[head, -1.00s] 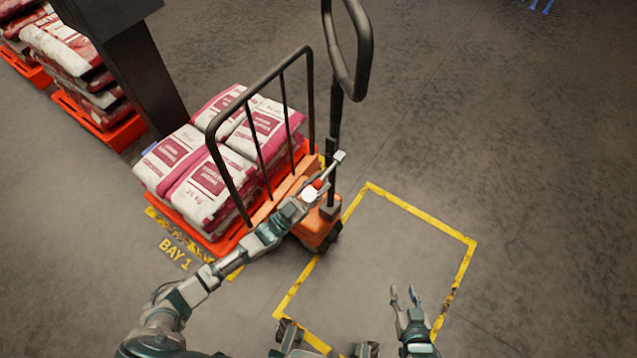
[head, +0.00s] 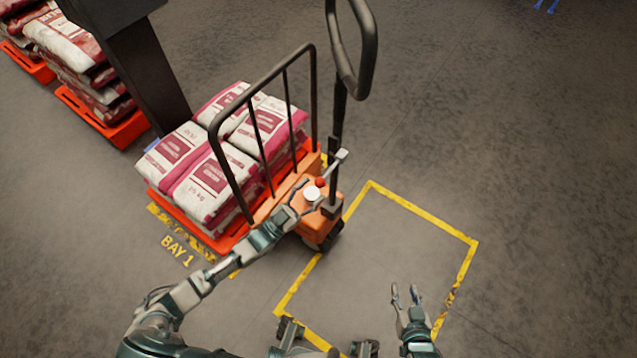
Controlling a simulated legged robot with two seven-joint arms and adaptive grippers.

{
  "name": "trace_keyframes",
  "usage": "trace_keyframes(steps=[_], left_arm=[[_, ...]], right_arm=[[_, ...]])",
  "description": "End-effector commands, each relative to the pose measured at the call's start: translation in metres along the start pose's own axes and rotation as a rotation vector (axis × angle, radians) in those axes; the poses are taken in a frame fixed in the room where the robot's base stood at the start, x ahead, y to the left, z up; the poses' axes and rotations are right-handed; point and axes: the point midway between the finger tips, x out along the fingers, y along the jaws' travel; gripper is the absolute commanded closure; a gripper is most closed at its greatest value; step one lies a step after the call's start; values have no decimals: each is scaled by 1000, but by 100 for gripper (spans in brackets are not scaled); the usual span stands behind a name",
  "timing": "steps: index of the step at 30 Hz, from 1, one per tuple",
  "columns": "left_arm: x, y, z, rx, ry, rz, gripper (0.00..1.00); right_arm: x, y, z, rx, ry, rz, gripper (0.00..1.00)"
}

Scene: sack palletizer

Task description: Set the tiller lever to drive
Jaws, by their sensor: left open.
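The orange pallet truck (head: 318,228) stands under the loaded pallet, with its black tiller handle (head: 370,75) rising upright behind a barred rack. On the truck's head are a white round knob (head: 312,194) and a red button (head: 320,182). A short grey bar with a crosswise tip (head: 341,157) sticks up beside the tiller post; I cannot tell surely whether it is the tiller lever. My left gripper (head: 301,200) is open at the truck's head, just beside the white knob; contact is unclear. My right gripper (head: 405,292) is open and empty above the floor, low in the picture.
White and red sacks (head: 215,178) lie on an orange pallet (head: 222,240) at Bay 1. A dark post (head: 135,70) and more stacked sacks (head: 80,62) stand at upper left.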

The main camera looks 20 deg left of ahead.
Motion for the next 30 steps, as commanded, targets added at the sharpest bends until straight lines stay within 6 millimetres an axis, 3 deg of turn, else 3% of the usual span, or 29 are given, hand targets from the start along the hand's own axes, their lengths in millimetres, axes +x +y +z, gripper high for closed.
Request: trace_keyframes(steps=[6,12,30], left_arm=[[-50,0,2,-2,-5,0,43],[-77,0,2,-1,-3,0,43],[-82,0,2,-1,-2,0,43]], right_arm=[[0,0,0,0,0,0,60],[0,0,0,0,0,0,60],[2,0,0,0,-1,-1,60]])
